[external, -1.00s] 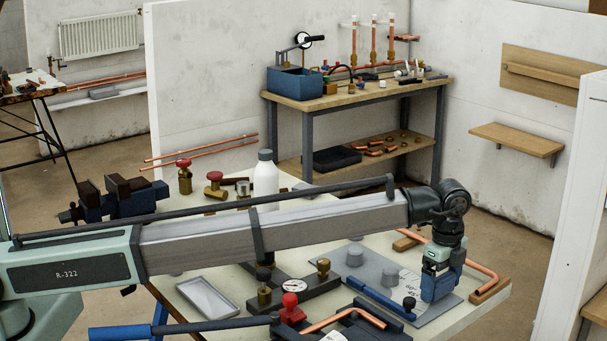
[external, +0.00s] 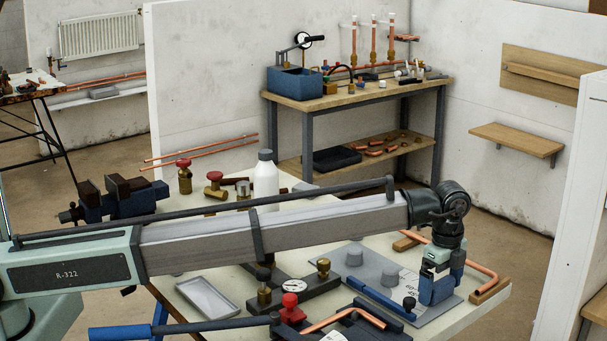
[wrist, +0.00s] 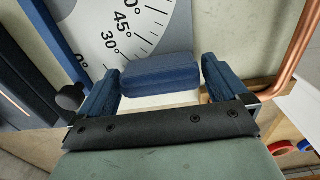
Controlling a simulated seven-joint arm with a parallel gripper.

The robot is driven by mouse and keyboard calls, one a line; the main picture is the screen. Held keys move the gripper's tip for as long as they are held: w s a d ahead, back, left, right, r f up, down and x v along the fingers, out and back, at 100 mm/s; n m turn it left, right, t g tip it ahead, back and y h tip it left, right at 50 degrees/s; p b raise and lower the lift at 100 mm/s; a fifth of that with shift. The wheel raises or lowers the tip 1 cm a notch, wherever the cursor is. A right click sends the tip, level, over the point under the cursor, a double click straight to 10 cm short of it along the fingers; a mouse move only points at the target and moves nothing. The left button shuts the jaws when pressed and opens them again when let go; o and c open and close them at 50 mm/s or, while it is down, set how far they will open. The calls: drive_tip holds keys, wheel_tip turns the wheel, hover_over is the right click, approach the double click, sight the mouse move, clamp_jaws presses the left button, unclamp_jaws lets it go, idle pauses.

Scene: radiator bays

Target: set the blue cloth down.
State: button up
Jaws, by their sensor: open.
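The blue cloth (wrist: 160,74) shows in the wrist view as a small folded pad, beside the printed angle scale. My gripper (wrist: 161,86) is open, with one blue finger at each end of the cloth. Narrow gaps seem to lie between the fingers and the cloth. In the external view my gripper (external: 440,290) points down low over the right end of the bench, by the grey bending plate (external: 352,257). There the cloth cannot be told apart from the blue fingers. Whether the cloth's whole underside rests on the surface cannot be seen.
A bent copper pipe (external: 482,268) runs close on the right, by a wooden block (external: 490,290). A blue bar (external: 380,297) with a dark knob lies left of my gripper.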

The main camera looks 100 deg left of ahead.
sight(441, 282)
wheel_tip(441, 282, up, 12)
drive_tip(key=shift+f, duration=0.15)
idle(0.3)
